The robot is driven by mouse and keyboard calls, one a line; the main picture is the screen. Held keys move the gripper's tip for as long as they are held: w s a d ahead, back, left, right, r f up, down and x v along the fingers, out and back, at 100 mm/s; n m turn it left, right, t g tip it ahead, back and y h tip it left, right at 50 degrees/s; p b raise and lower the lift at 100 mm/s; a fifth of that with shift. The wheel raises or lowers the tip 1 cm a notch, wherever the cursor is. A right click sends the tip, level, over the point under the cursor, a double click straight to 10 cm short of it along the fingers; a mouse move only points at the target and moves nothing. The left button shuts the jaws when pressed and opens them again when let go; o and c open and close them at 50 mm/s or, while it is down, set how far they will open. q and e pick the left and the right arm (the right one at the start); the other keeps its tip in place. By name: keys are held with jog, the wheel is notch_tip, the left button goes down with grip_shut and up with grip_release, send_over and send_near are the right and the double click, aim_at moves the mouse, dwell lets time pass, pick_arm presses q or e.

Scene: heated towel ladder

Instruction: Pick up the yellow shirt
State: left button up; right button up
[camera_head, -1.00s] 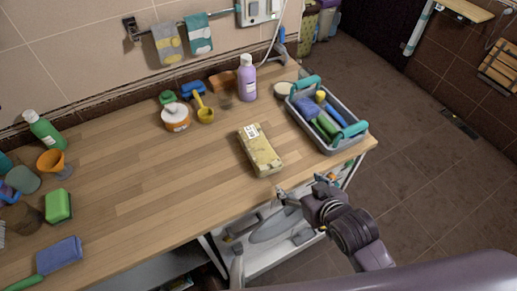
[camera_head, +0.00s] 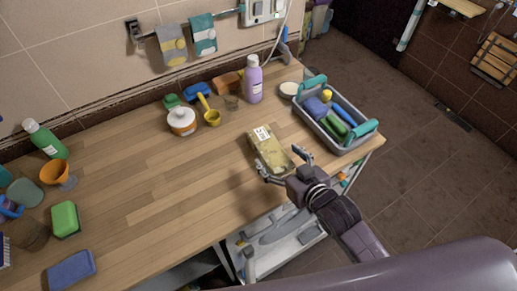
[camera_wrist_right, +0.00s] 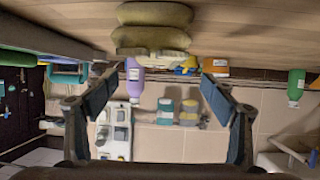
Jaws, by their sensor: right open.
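The yellow shirt (camera_head: 266,146) lies folded in a flat bundle with a white label on the wooden counter. In the right wrist view, which is upside down, the folded shirt (camera_wrist_right: 152,36) shows at the top, beyond the fingers and between their lines. My right gripper (camera_head: 283,164) is open and empty at the shirt's near end, one finger toward each side. Whether a finger touches it cannot be told. In the wrist view both fingers of the gripper (camera_wrist_right: 158,88) are spread wide. My left gripper is not in view.
A grey basket (camera_head: 338,148) with teal handles and brushes stands right of the shirt. A purple bottle (camera_head: 253,80), a white-lidded jar (camera_head: 181,122) and a yellow scoop (camera_head: 210,117) stand behind.

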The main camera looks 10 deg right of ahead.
aim_at(271, 147)
jog(key=shift+w+a+f, duration=0.1)
jog(key=shift+w+a, duration=0.1)
jog(key=shift+w, duration=0.25)
jog(key=shift+w+f, duration=0.15)
jog(key=shift+w, duration=0.15)
jog(key=shift+w+d+f+p, duration=0.2)
jog(key=shift+w+f+p, duration=0.2)
jog(key=shift+w+p, duration=0.2)
jog(key=p+x, duration=0.1)
jog(key=x, duration=0.2)
jog(key=shift+w+f, duration=0.15)
jog(key=shift+w+a+f, duration=0.15)
jog(key=shift+w+f, duration=0.15)
jog(key=shift+w, duration=0.15)
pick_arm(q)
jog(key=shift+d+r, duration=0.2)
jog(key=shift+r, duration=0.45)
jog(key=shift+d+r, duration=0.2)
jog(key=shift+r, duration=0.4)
pick_arm(e)
jog(key=shift+c, duration=0.4)
jog(key=c, duration=0.8)
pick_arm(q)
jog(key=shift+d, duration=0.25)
pick_arm(e)
jog(key=c, duration=0.5)
